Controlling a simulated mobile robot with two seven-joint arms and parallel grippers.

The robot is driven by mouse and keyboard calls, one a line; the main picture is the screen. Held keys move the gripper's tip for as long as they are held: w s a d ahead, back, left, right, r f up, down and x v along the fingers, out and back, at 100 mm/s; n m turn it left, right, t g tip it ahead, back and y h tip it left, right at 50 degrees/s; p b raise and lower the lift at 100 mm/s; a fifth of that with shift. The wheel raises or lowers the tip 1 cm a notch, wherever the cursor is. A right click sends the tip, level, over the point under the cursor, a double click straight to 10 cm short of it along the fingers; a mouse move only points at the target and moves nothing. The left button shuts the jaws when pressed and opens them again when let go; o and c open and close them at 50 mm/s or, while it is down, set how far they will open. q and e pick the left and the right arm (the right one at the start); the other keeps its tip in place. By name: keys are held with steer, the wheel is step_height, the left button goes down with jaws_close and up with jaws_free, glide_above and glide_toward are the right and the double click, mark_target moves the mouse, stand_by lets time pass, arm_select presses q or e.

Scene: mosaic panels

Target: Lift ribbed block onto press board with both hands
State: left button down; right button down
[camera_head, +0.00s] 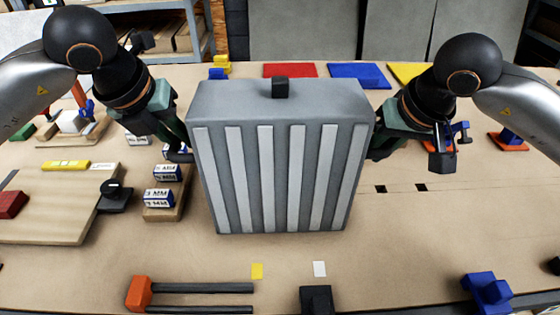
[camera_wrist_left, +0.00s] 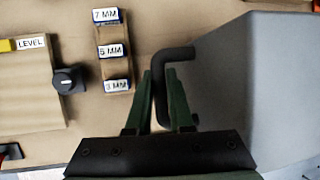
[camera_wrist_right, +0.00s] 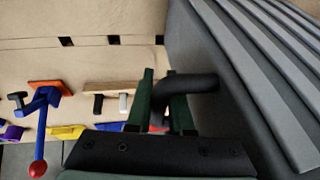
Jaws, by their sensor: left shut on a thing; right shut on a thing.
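The ribbed block (camera_head: 280,100) is a large grey box with pale vertical ribs and a small black knob on top. It stands upright at the centre of the head view; I cannot tell if its base touches the table. My left gripper (camera_head: 179,148) is shut on the dark handle (camera_wrist_left: 158,85) on the block's left side. My right gripper (camera_head: 381,146) is shut on the matching handle (camera_wrist_right: 185,84) on its right side. I cannot tell for certain which board is the press board; a wooden board (camera_head: 50,220) with a black knob lies at the left.
Labelled small blocks (camera_head: 159,197) sit on a wooden strip close to the ribbed block's left. A red-ended two-bar fixture (camera_head: 141,293) and a black piece (camera_head: 317,299) lie at the front edge. A blue piece (camera_head: 487,290) is front right. Table right of the block is mostly clear.

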arm_select(q)
steer(key=shift+r, duration=0.25)
steer(key=shift+w, duration=0.15)
arm_select(e)
steer(key=shift+w+r, duration=0.15)
steer(key=shift+r, duration=0.15)
arm_select(q)
steer(key=shift+r, duration=0.1)
arm_select(e)
steer(key=shift+r, duration=0.1)
